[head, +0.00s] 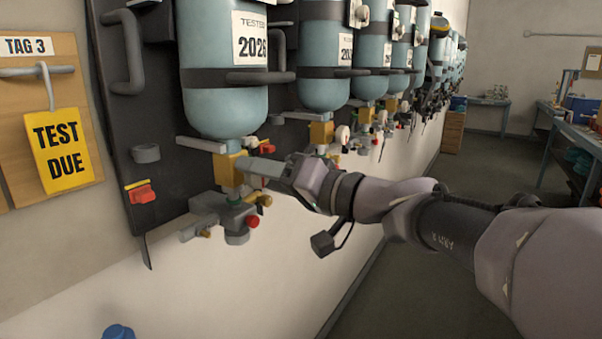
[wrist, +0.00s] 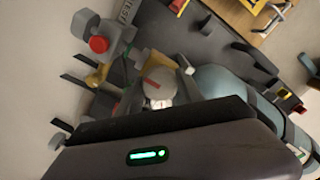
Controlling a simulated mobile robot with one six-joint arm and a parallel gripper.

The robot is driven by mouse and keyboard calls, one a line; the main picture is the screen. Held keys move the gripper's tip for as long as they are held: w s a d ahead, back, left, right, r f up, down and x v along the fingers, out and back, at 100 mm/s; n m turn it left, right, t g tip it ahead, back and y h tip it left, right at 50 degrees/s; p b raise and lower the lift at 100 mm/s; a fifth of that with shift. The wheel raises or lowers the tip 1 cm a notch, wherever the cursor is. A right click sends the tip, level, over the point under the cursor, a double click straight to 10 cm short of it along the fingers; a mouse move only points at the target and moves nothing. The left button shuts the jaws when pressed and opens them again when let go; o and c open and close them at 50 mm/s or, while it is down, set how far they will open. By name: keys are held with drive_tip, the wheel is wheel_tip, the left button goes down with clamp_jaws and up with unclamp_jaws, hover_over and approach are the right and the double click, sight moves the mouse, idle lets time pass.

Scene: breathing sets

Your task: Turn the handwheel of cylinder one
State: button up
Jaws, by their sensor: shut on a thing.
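Cylinder one (head: 222,100) is the nearest pale blue cylinder, hung upright with its brass valve (head: 228,170) below. My gripper (head: 258,166) reaches in from the right at that valve. In the wrist view a grey round handwheel (wrist: 157,86) with a red mark sits between the fingers of my gripper (wrist: 160,76), which is shut on it. In the head view my fingers and wrist hide most of the handwheel. Its turned angle cannot be told.
A regulator with a red knob (head: 253,221) hangs just below the valve. More cylinders (head: 325,60) stand in a row to the right. A yellow TEST DUE tag (head: 62,150) hangs at left. A blue workbench (head: 575,125) is far right. The floor (head: 400,280) is clear.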

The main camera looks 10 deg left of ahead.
idle(0.4)
drive_tip(key=o, duration=1.4)
drive_tip(key=p+v, duration=0.2)
drive_tip(key=v, duration=1.5)
drive_tip(key=shift+d, duration=0.2)
drive_tip(key=shift+s+f, duration=0.1)
drive_tip(key=shift+s, duration=0.05)
